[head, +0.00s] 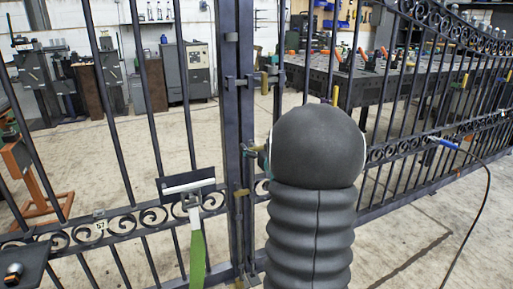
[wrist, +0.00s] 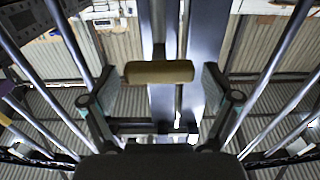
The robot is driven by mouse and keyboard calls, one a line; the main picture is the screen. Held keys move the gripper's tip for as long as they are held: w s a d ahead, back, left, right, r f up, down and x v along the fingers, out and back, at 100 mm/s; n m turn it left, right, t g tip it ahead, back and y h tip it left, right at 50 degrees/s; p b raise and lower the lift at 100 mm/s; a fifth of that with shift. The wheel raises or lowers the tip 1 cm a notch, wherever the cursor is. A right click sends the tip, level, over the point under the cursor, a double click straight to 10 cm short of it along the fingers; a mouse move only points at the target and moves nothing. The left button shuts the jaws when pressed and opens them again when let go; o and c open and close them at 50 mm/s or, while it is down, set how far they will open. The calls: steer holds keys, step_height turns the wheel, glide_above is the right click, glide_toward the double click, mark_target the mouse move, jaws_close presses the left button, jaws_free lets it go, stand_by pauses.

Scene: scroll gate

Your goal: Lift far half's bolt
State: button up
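The dark iron gate's two halves meet at upright posts (head: 239,130) in the middle of the head view. In the wrist view a brass-coloured bolt handle (wrist: 160,72) lies crosswise in front of a dark upright post (wrist: 182,45). My gripper (wrist: 160,88) is open, with one finger on each side of the handle and a visible gap to both ends. In the head view a brass piece (head: 258,149) shows at the posts, just left of my arm. My arm hides most of the gripper there. The bolt's lower end cannot be made out.
A blue-handled tool with a cable (head: 446,143) is on the right half. Bars and scrollwork (head: 150,218) flank the posts. Beyond are a workbench (head: 345,75) and open floor (head: 120,150).

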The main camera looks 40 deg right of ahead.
steer(key=shift+f, duration=0.1)
steer(key=shift+s+a, duration=0.1)
steer(key=shift+s, duration=0.5)
steer(key=v, duration=1)
steer(key=shift+s, duration=0.4)
